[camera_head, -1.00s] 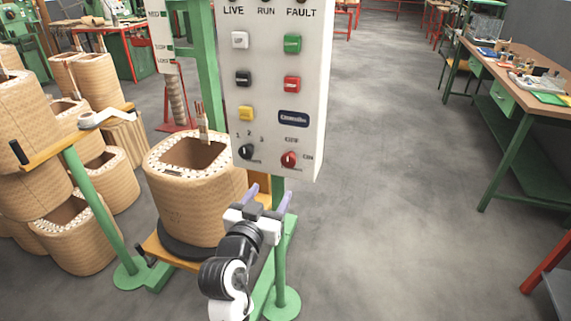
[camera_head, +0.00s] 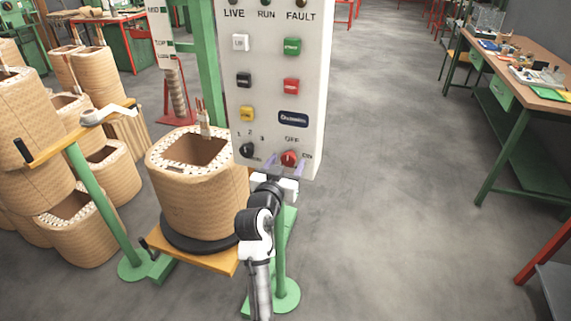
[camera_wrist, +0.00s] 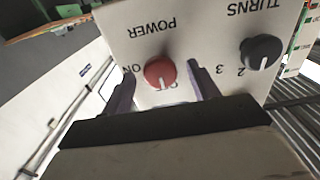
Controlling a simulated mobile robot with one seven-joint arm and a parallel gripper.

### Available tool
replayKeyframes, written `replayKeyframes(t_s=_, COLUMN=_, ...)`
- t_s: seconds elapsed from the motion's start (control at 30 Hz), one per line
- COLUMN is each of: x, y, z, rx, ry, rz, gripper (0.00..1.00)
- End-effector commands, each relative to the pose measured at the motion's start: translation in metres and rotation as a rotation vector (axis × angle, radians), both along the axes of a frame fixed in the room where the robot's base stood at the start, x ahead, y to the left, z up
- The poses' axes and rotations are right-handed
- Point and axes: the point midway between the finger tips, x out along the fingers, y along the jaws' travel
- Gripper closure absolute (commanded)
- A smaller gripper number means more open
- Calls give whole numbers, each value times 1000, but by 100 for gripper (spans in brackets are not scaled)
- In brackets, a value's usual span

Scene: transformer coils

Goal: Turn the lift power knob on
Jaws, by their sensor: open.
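The red power knob (camera_head: 289,158) is at the lower right of the white control panel (camera_head: 262,130), between the OFF and ON labels. In the wrist view the red knob (camera_wrist: 160,72) sits under the upside-down word POWER, its white mark pointing toward the partly hidden OFF label. My gripper (camera_head: 284,168) is just in front of and slightly below the knob. In the wrist view its two purple fingers (camera_wrist: 163,88) are open, one on each side of the knob and apart from it. Whether the fingertips touch the panel cannot be told.
A black turns knob (camera_wrist: 261,51) is beside the red one. Several buttons, including a red one (camera_head: 291,86), are above. A wound coil (camera_head: 200,190) stands on the platform at left. A workbench (camera_head: 540,85) is at right, with clear floor between.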

Motion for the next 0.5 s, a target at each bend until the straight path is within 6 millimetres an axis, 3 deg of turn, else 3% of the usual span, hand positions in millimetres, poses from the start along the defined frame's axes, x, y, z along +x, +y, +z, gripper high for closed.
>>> replayKeyframes(t_s=0.03, x=0, y=0, z=0, rx=0, ry=0, rz=0, gripper=41)
replayKeyframes(t_s=0.37, x=0, y=0, z=0, rx=0, ry=0, rz=0, gripper=85)
replayKeyframes(t_s=0.5, x=0, y=0, z=0, rx=3, ry=-2, rz=0, gripper=85)
